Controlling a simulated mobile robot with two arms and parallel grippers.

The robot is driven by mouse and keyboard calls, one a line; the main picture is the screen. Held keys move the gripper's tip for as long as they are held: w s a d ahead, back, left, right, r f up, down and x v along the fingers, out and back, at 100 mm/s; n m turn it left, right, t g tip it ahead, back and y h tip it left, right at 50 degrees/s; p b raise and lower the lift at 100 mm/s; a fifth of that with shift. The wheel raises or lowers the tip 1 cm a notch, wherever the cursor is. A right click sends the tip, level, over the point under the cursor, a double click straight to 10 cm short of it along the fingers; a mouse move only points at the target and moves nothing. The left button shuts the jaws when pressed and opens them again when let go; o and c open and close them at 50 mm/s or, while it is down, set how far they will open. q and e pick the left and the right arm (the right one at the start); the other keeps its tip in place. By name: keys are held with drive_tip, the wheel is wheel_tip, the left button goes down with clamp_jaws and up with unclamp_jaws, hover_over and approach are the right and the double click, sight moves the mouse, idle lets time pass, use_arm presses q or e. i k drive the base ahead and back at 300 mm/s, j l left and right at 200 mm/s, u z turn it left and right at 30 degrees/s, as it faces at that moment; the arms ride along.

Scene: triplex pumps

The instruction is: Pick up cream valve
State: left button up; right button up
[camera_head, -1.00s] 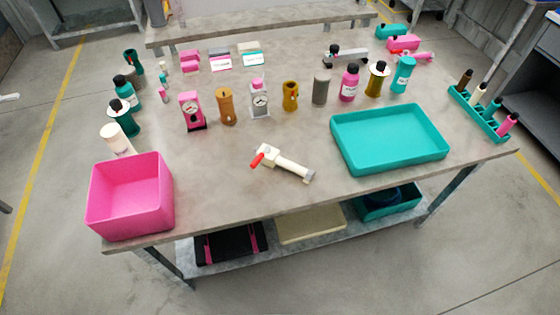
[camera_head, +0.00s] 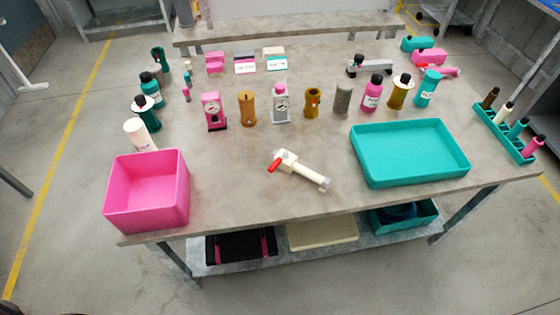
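The cream valve (camera_head: 302,170) lies on the grey table near the front middle. It has a cream body and pipe, a red lever at its left end and a greyish tip at its lower right end. It lies between the pink bin and the teal tray, touching neither. Neither of my grippers is in view.
A pink bin (camera_head: 147,207) stands at the front left of the table (camera_head: 240,205) and a teal tray (camera_head: 412,181) at the right. Several bottles, gauges and cylinders stand behind the valve. A teal rack (camera_head: 492,122) is at the far right. The table around the valve is clear.

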sight(288, 166)
drive_tip(key=i+j+z, duration=0.15)
drive_tip(key=j+z, duration=0.35)
drive_tip(key=j, duration=0.25)
drive_tip(key=j+z, duration=0.5)
drive_tip(key=j, duration=0.25)
